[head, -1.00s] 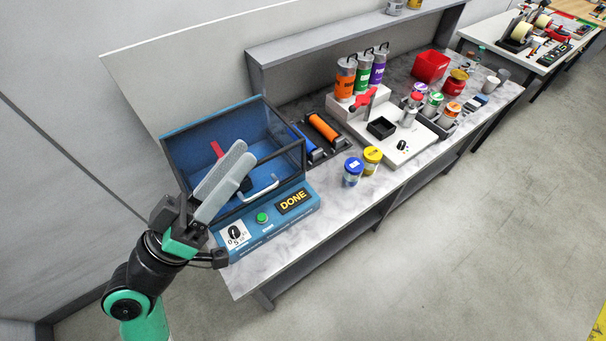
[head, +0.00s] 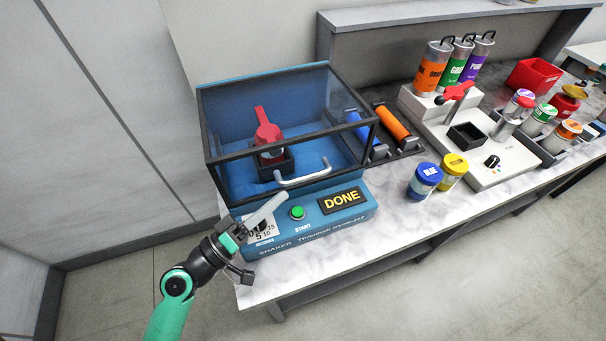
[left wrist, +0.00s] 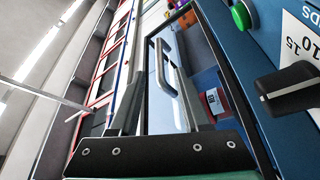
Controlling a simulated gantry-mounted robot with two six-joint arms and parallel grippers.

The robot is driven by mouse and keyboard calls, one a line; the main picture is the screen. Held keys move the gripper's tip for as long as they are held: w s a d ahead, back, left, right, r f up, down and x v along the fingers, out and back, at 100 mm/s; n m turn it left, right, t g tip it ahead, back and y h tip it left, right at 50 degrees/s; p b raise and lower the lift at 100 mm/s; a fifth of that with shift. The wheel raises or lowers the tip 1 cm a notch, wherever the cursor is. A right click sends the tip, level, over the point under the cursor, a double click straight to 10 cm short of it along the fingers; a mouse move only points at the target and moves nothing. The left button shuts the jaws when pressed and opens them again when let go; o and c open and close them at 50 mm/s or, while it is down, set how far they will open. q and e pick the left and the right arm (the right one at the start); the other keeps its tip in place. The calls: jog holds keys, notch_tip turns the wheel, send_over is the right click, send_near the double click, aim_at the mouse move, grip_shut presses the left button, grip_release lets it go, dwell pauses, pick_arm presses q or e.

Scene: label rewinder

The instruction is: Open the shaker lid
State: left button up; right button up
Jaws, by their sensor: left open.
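The blue shaker (head: 335,217) stands at the left end of the bench, its display reading DONE. Its clear, black-framed lid (head: 291,143) looks down, with a silver handle (head: 303,179) low on its front. A red clamp (head: 267,130) shows inside through the clear panel. My left gripper (head: 278,200) is open and empty in front of the shaker's left front corner, left of the handle and apart from it. In the left wrist view the handle (left wrist: 162,68) shows beyond and between the open fingers (left wrist: 162,85). My right gripper is out of view.
The green START button (head: 297,213) and a dial panel (head: 262,232) are on the shaker's front. Blue (head: 424,181) and yellow (head: 452,171) jars stand to its right, with orange and blue rollers (head: 391,123) behind. The bench front (head: 330,256) is clear.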

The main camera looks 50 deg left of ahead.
aim_at(303, 176)
pick_arm(q)
jog(key=p+x, duration=0.1)
jog(key=x, duration=0.6)
jog(key=shift+w+r+p, duration=0.15)
jog(key=shift+w+p, duration=0.25)
grip_shut()
dwell(0.8)
